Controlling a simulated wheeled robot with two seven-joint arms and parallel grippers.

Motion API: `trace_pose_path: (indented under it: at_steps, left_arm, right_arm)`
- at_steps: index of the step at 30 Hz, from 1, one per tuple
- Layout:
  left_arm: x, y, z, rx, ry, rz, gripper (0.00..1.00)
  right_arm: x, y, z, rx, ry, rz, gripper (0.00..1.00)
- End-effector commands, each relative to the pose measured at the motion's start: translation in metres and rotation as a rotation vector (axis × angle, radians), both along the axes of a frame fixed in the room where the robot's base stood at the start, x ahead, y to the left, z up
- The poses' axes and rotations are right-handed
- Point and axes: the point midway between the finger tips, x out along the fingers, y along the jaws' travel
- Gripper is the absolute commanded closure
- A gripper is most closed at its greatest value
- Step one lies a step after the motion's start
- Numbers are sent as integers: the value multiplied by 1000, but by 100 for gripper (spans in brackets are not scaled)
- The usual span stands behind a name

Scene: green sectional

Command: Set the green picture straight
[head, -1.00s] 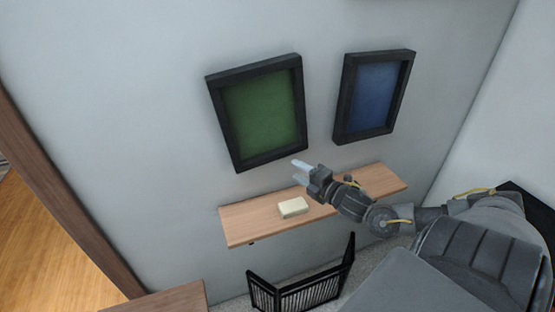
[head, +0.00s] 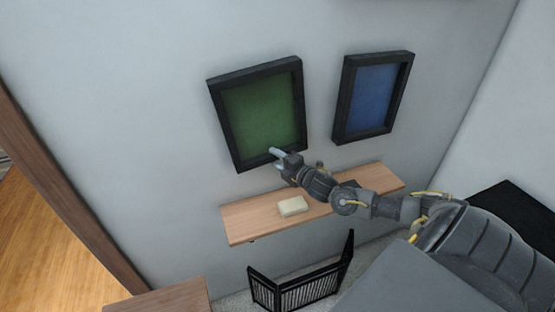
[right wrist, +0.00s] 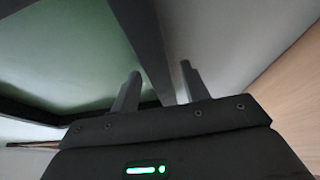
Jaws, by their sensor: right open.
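The green picture (head: 262,112), in a thick black frame, hangs on the grey wall in the head view. Its top and bottom edges slope up to the right there; how much of this is real tilt I cannot tell. My right gripper (head: 276,158) is open at the lower edge of this frame. In the right wrist view the black frame bar (right wrist: 143,40) runs between the two fingers (right wrist: 160,78), the green panel (right wrist: 60,50) on one side and wall on the other. I see no clear grip on the bar. My left gripper is not in view.
A blue picture (head: 375,92) in a black frame hangs to the right. A wooden shelf (head: 250,220) below carries a pale block (head: 293,206). A black rack (head: 305,290) stands below the shelf. The wall left of the green picture is clear.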

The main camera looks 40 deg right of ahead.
Motion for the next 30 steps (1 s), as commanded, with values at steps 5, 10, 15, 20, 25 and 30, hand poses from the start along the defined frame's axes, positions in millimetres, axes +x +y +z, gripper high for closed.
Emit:
trace_pose_path:
  at_steps: [5,10,15,20,25,30]
  left_arm:
    - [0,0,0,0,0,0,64]
    - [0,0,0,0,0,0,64]
    - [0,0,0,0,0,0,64]
    - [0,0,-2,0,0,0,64]
    - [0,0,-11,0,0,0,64]
    - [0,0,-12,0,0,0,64]
  right_arm:
    - [0,0,0,0,0,0,65]
    - [0,0,0,0,0,0,87]
    - [-1,0,0,0,1,0,100]
    - [1,4,-2,13,-3,0,100]
    - [9,28,-7,103,-34,0,100]
    - [12,36,-5,134,-47,-1,100]
